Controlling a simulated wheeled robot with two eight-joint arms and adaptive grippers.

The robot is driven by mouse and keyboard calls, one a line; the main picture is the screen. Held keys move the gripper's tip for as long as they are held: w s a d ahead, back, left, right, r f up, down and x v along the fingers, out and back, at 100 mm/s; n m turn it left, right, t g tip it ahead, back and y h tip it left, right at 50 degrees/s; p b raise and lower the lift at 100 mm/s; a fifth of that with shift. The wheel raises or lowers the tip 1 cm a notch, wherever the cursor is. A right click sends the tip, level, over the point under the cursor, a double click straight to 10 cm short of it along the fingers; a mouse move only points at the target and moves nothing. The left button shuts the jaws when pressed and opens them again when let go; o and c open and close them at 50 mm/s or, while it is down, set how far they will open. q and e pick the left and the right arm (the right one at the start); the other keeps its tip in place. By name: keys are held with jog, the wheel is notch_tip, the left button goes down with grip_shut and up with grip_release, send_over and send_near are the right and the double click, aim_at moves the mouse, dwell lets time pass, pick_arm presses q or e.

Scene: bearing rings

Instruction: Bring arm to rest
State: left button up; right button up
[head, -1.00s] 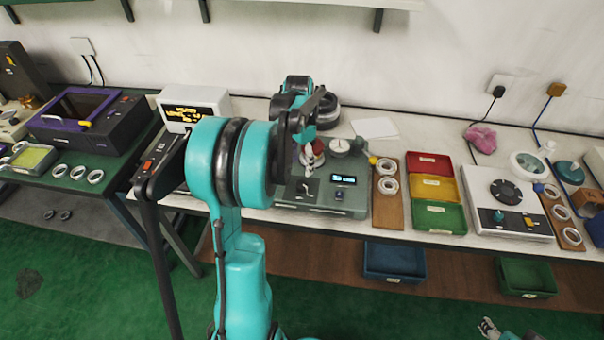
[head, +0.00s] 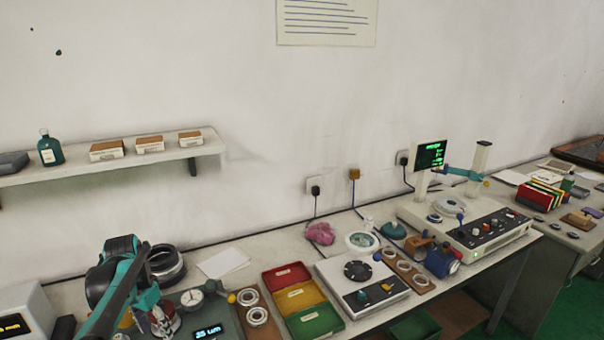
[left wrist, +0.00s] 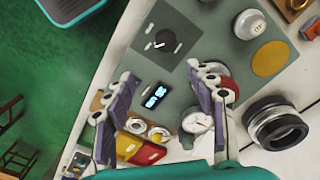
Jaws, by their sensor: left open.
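My left arm comes in at the lower left of the head view. Its gripper (head: 160,318) is over the grey-green gauge station (head: 228,322), which has a lit display and a dial. In the left wrist view the two purple fingers of the left gripper (left wrist: 160,75) are spread apart above the station (left wrist: 180,75), with nothing held between them. A red and white part shows behind the right finger, partly hidden. Two pale rings (head: 256,316) lie on a wooden board beside the station. My right gripper is not in view.
Red (head: 286,275), yellow (head: 301,296) and green (head: 315,322) trays stand right of the board. Beyond are a white dial device (head: 335,283) and a console with a screen (head: 431,155). Dark stacked rings (head: 166,262) stand behind the arm. A wall shelf (head: 100,165) is above.

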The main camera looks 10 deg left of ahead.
pick_arm(q)
jog(key=s+d+r+n+t+y, duration=0.1)
jog(key=s+d+r+t, duration=0.1)
jog(key=d, duration=0.5)
jog(key=s+d+r+t, duration=0.1)
jog(key=s+d+r, duration=0.15)
jog(key=d, duration=0.45)
jog(key=s+d+f+n+t, duration=0.1)
jog(key=s+d+f+t, duration=0.2)
jog(key=s+d, duration=0.5)
jog(key=d+t, duration=0.1)
jog(key=d, duration=0.2)
jog(key=shift+s+f+h, duration=0.2)
jog(key=shift+s+h, duration=0.1)
jog(key=shift+c, duration=0.4)
